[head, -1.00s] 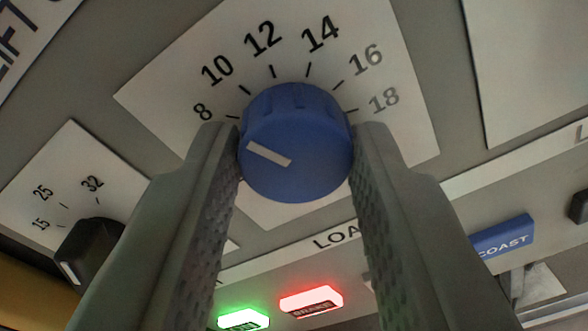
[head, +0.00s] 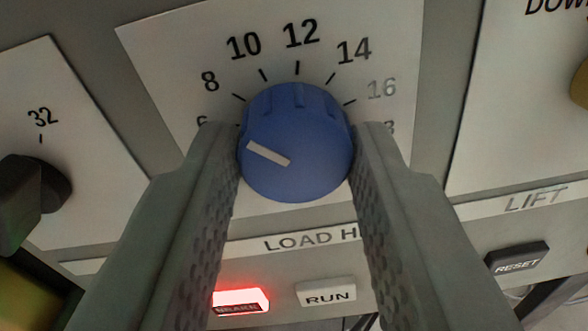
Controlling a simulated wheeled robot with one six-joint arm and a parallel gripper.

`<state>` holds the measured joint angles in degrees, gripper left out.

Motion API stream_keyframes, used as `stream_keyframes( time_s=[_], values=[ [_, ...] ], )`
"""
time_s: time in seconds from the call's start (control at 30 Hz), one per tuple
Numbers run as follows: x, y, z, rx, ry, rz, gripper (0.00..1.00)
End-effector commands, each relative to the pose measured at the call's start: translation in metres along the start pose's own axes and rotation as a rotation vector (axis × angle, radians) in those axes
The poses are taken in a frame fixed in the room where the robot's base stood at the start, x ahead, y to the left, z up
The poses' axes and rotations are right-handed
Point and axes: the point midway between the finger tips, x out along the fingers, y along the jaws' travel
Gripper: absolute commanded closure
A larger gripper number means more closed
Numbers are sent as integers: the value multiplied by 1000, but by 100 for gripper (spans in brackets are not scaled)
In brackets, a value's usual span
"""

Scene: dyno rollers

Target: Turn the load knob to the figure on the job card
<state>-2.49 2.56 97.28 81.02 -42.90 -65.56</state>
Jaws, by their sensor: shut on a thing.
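The blue load knob (head: 297,135) is in the middle of the head view, on a pale dial plate (head: 170,60). Its white pointer line slants to the left and slightly up, roughly toward the 8 mark. Figures from 8 to 16 are clear; the 6 and 18 are partly covered by the fingers. My gripper (head: 296,150) is shut on the knob, one finger on each side. The "LOAD" label (head: 310,240) below is partly hidden by the right finger. I see no job card in this view.
A dark knob (head: 40,185) with a 32 mark is at left. Below are a lit red BRAKE button (head: 240,301), an unlit white RUN button (head: 326,293) and a black RESET button (head: 517,260). A yellow part (head: 580,84) shows at the right edge.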

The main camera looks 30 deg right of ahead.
Motion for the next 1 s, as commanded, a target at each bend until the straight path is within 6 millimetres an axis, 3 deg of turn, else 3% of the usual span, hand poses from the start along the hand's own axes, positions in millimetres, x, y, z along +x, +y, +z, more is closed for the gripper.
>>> stream_keyframes(
  time_s=[0.13, 0.17, 0.27, 0.67, 1.0],
  values=[
    [0, 0, 4, -1, -5, 0, 91],
    [0, 0, 4, -1, -5, 0, 66],
    [0, 0, 3, -1, -4, 0, 47],
    [-6, 0, 1, 1, -2, 0, 47],
    [-64, -1, 1, 2, -2, -3, 47]
  ],
)
